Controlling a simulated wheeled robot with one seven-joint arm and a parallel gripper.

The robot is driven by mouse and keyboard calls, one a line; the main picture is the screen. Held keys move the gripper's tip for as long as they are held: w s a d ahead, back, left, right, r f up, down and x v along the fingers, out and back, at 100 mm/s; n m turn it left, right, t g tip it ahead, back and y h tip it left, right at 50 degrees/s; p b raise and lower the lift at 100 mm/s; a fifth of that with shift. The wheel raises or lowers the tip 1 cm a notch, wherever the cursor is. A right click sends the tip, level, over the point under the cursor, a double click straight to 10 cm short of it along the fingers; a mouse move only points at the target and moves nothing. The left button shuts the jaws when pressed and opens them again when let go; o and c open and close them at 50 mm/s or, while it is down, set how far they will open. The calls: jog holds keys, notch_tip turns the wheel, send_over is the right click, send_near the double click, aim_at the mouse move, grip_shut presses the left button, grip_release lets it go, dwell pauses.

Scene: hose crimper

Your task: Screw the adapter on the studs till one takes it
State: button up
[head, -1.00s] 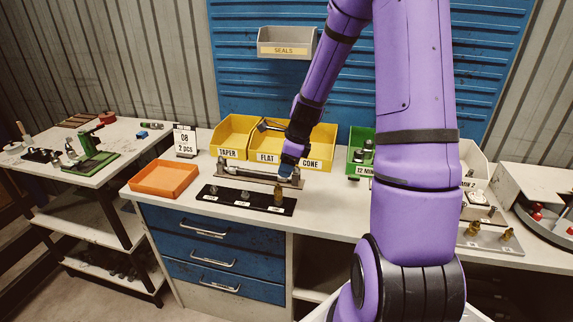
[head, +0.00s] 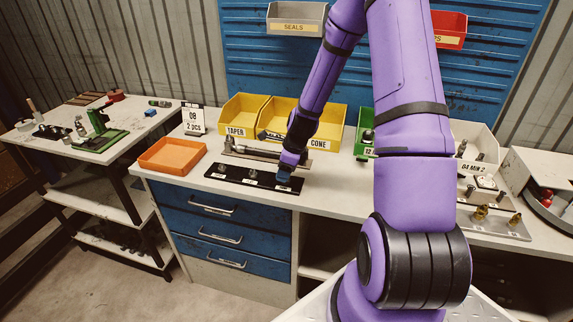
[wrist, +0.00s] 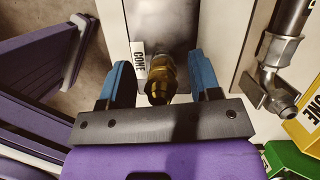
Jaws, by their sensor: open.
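The brass adapter (wrist: 160,82) sits on the black stud strip, at the CONE-labelled (wrist: 139,62) position. My gripper (wrist: 160,84) is open, with one blue finger on each side of the adapter and gaps visible between. In the head view my gripper (head: 286,178) is over the right end of the black stud strip (head: 230,180) and hides the adapter. Two other studs, a left one (head: 222,167) and a middle one (head: 252,174), stand bare on the strip. Whether the adapter is threaded on cannot be seen.
A hose with metal end fittings (wrist: 282,48) lies in a holder just behind the strip. Yellow bins (head: 243,113) stand behind it. An orange tray (head: 172,155) is to the left. A grey plate with brass fittings (head: 497,220) lies to the right.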

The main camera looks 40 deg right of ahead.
jog(key=c, duration=0.9)
jog(key=n+g, duration=0.1)
jog(key=n, duration=0.3)
jog(key=shift+y, duration=0.3)
jog(key=shift+c, duration=0.2)
jog(key=n+g, duration=0.1)
jog(key=n, duration=0.2)
jog(key=shift+s+a+n, duration=0.1)
jog(key=shift+n, duration=0.2)
jog(key=n+g, duration=0.1)
jog(key=n, duration=0.2)
jog(key=shift+s+n, duration=0.1)
jog(key=shift+n, duration=0.3)
jog(key=n+g, duration=0.1)
jog(key=n, duration=0.6)
jog(key=n+g+h, duration=0.1)
jog(key=n, duration=0.2)
jog(key=shift+s+n+h, duration=0.2)
jog(key=shift+n+h, duration=0.1)
jog(key=n, duration=0.2)
jog(key=n+h, duration=0.1)
jog(key=n, duration=0.1)
jog(key=shift+d+r+n+g, duration=0.1)
jog(key=shift+d+n+g, duration=0.1)
jog(key=shift+n+g, duration=0.15)
jog(key=n+h, duration=0.1)
jog(key=n, duration=0.2)
jog(key=shift+d, duration=0.15)
